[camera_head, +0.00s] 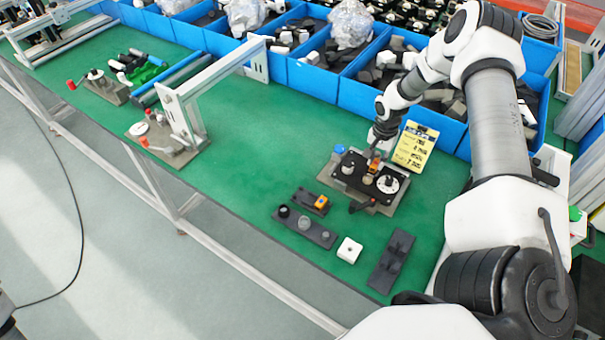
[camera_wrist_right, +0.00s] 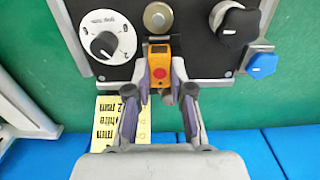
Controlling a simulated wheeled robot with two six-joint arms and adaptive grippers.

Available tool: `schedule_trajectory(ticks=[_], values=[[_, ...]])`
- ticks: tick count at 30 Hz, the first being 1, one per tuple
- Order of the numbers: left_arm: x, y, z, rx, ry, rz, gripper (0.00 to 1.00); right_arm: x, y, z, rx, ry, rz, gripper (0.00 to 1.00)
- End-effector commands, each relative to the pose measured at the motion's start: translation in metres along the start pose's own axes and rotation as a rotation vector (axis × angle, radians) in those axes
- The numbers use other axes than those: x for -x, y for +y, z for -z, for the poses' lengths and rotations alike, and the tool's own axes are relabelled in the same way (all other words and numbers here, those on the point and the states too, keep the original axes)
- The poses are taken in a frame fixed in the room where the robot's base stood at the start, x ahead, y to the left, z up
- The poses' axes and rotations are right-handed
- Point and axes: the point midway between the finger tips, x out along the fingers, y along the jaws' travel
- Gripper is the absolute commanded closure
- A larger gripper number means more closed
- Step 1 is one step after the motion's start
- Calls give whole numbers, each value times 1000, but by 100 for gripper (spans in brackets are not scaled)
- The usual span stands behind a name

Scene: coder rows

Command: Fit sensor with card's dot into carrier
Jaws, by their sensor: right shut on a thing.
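My right gripper (camera_head: 376,155) is at the far edge of the black-topped fixture (camera_head: 352,186). In the right wrist view its fingers (camera_wrist_right: 162,78) are shut on an orange-yellow sensor (camera_wrist_right: 160,62) with a dark window and a reddish dot. The sensor is at the plate's edge, beside a round metal knob (camera_wrist_right: 157,17); I cannot tell if it is seated. A second orange sensor (camera_head: 321,202) lies in a small dark holder (camera_head: 304,197). The yellow card (camera_head: 408,157) stands behind the fixture; its writing is too small to read surely, and I cannot make out its dot. My left gripper is out of view.
The fixture carries a white dial (camera_wrist_right: 108,38), a black knob (camera_wrist_right: 234,24) and a blue knob (camera_wrist_right: 262,65). A rack with round parts (camera_head: 318,236), a white block (camera_head: 349,250) and a dark rack (camera_head: 405,243) lie in front. Blue bins (camera_head: 360,100) line the back.

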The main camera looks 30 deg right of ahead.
Motion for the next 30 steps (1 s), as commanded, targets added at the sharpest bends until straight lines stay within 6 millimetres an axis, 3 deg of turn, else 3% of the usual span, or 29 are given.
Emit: schedule_trajectory(ticks=[30], values=[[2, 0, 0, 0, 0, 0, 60, -8, 0, 0, -1, 0, 0, 100]])
